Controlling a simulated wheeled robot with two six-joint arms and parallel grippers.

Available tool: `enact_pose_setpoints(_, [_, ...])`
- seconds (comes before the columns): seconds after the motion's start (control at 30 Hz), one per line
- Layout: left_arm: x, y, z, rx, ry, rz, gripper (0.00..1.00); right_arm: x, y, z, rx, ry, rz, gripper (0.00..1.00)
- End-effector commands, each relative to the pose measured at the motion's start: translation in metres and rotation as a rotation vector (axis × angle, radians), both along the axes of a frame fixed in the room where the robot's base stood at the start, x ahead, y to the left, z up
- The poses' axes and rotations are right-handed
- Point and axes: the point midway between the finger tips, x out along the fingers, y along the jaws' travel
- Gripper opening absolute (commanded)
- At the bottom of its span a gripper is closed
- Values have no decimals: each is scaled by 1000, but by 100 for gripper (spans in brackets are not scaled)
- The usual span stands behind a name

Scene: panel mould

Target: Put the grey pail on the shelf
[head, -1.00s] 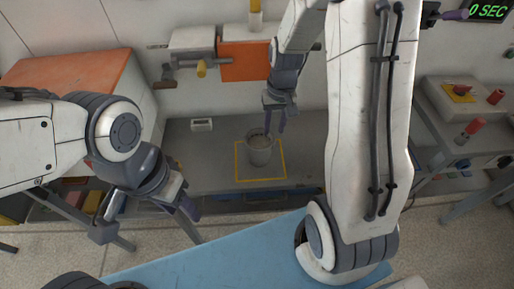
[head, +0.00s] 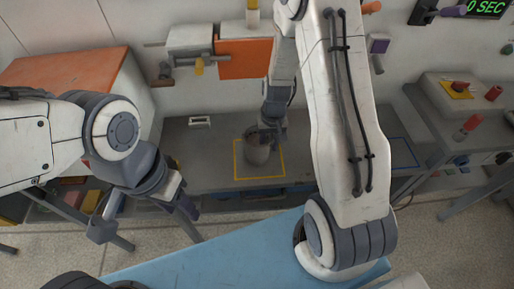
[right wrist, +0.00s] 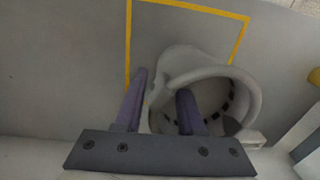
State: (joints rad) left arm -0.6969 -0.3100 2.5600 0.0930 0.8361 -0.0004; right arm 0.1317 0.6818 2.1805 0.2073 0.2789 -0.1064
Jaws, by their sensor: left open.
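The grey pail (head: 257,152) stands upright on the grey worktop (head: 205,165), inside a yellow square outline. My right gripper (head: 264,134) is down at the pail's rim in the head view. In the right wrist view its two purple fingers (right wrist: 162,98) are spread apart, one inside the pail (right wrist: 250,98) and one outside, with the pail's wall between them. A gap shows, so they do not look closed on the wall. My left gripper (head: 146,218) is open and empty at the lower left, away from the pail. I cannot tell which surface is the shelf.
A blue outline (head: 404,152) marks the worktop further right. An orange panel (head: 243,66) and a grey fixture (head: 190,40) are on the back wall. A blue surface (head: 200,255) lies in front.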

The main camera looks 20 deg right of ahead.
Motion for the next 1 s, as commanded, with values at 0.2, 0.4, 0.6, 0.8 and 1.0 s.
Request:
enact_pose_setpoints(0.2, [0,0,0,0,0,0,50,0,0,0,0,0,0,0])
enact_pose_setpoints(0.4, [0,0,0,0,0,0,50,0,0,1,0,0,0,0])
enact_pose_setpoints(0.6, [0,0,0,0,0,0,50,0,0,1,0,1,0,0])
enact_pose_setpoints(0.8, [0,0,0,0,0,0,50,0,0,1,0,1,0,0])
enact_pose_setpoints(1.0, [0,0,0,0,0,0,50,0,0,1,0,1,0,0])
